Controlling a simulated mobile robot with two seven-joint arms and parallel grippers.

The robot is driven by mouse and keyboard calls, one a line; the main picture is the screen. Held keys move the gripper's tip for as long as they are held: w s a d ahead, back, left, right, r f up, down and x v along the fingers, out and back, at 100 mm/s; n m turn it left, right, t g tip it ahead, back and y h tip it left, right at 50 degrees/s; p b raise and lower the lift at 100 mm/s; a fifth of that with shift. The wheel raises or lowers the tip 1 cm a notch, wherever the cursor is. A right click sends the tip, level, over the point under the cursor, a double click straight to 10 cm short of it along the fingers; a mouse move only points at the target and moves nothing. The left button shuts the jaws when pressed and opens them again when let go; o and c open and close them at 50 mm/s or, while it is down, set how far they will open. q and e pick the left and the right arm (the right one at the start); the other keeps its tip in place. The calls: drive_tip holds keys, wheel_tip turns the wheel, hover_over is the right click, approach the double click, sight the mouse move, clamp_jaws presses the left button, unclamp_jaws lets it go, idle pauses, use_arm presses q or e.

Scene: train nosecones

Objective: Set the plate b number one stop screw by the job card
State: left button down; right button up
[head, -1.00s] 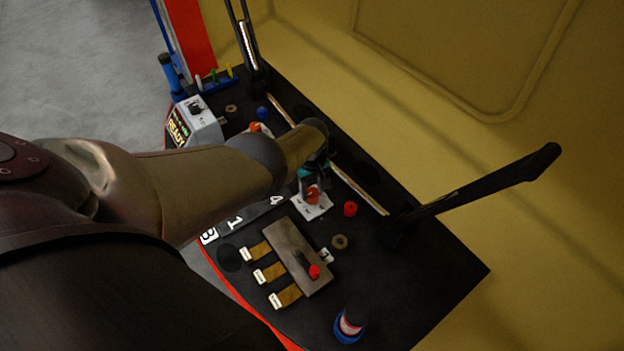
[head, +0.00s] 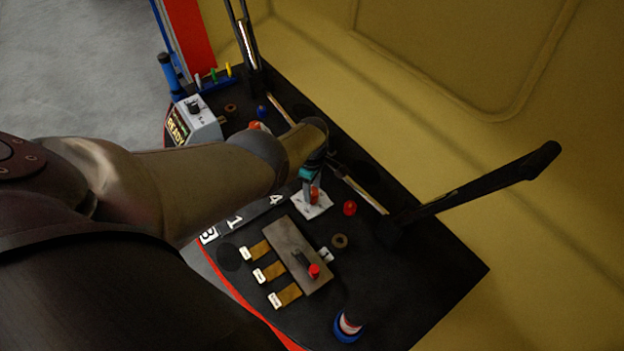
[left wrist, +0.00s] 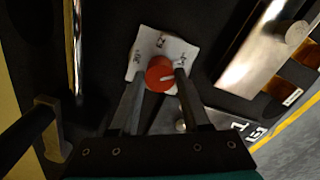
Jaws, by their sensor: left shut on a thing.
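A red stop-screw knob (head: 315,194) with a pale pointer line stands on a square white dial plate (head: 318,209) on the black panel. My left gripper (head: 311,183), also seen in the left wrist view (left wrist: 160,82), is shut on this knob from above. White labels with 4, 1 and B (head: 208,236) lie on a strip beside it. My right gripper is not in view. I cannot make out a job card.
A metal block (head: 292,251) with brass strips and a red-tipped lever stands nearby. A loose red knob (head: 350,208) and a brass ring (head: 340,241) are at its right. A READY box (head: 195,123) is at the back left. A black lever (head: 480,190) rises at the right.

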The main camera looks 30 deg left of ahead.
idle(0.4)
use_arm(q)
drive_tip(key=shift+c, duration=1.8)
unclamp_jaws()
wheel_tip(320, 180, up, 15)
drive_tip(key=p, duration=1.3)
drive_tip(key=shift+r, duration=0.1)
